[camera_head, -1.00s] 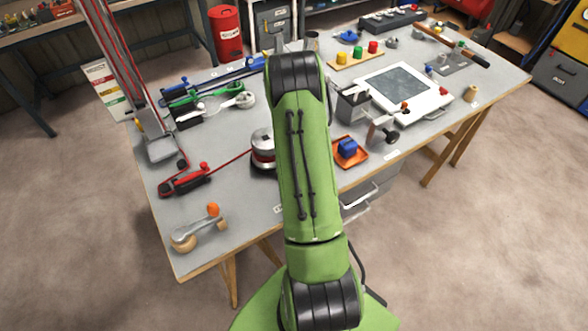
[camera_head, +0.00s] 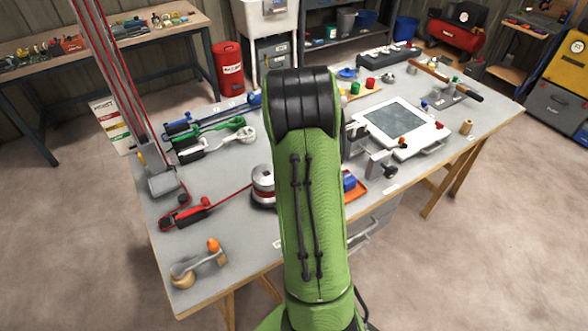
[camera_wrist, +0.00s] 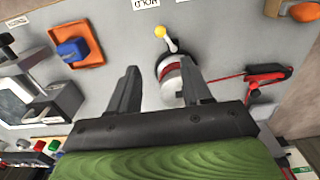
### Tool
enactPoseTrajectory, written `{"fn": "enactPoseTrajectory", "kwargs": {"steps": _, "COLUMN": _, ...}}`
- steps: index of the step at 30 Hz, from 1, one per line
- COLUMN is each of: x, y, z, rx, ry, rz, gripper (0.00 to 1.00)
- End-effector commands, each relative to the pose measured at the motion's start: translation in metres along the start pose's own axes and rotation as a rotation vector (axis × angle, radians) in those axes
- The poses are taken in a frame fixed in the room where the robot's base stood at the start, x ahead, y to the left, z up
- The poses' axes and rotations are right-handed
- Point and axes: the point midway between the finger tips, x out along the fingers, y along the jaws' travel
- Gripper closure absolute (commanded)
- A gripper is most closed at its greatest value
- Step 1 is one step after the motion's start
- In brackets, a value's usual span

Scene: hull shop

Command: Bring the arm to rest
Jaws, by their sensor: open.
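My green arm (camera_head: 318,215) with its black joint stands in the middle of the head view, over the front of the workbench (camera_head: 235,225). My gripper is hidden in that view. In the wrist view my gripper (camera_wrist: 160,68) shows two dark fingers, apart, with nothing held between them. The bench top lies beyond the fingertips. A winch drum (camera_wrist: 170,82) with a silver and red body shows behind and between the fingers, apart from them as far as I can tell. It also shows left of my arm in the head view (camera_head: 262,180).
An orange tray (camera_head: 361,191) with a blue block (camera_head: 349,182) lies right of my arm. A white framed panel (camera_head: 432,135), a red rope clutch (camera_head: 186,215) and a crank handle (camera_head: 200,261) are on the bench. Tall rope-rigged post (camera_head: 110,80) stands at left.

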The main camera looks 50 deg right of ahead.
Motion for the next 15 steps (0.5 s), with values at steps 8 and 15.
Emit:
{"fn": "enactPoseTrajectory", "kwargs": {"steps": 8, "x": 0.001, "y": 0.000, "z": 0.000, "rx": 0.000, "ry": 0.000, "rz": 0.000, "gripper": 0.51}}
{"fn": "enactPoseTrajectory", "kwargs": {"steps": 15, "x": -0.015, "y": -0.014, "z": -0.001, "rx": -0.012, "ry": 0.023, "rz": 0.004, "gripper": 0.51}}
